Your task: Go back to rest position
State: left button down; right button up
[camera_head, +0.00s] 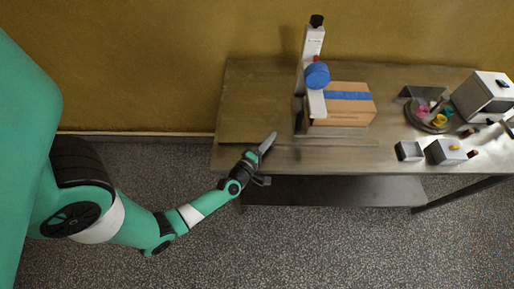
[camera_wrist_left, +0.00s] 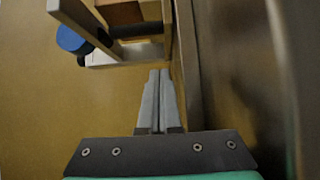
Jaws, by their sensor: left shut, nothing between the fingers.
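My left gripper (camera_head: 268,143) is at the front left edge of the metal table (camera_head: 250,105), a little above or beside its surface. In the left wrist view the two grey fingers (camera_wrist_left: 157,100) are together with nothing between them. My left arm reaches in from the left of the head view. My right gripper is not in either view.
A white stand (camera_head: 312,45) with a blue round part (camera_head: 316,75) rises at the table's middle, beside a cardboard box (camera_head: 355,115) with blue tape. Grey machines (camera_head: 484,97) and a round tray (camera_head: 424,123) of small coloured items stand at right. The table's left part is bare.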

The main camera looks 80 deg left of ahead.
pick_arm(q)
jog(key=v, duration=0.5)
jog(key=shift+w+d+r+p, duration=0.1)
jog(key=shift+d+p, duration=0.2)
jog(key=shift+d, duration=0.05)
jog(key=shift+s+d, duration=0.25)
jog(key=shift+s, duration=0.15)
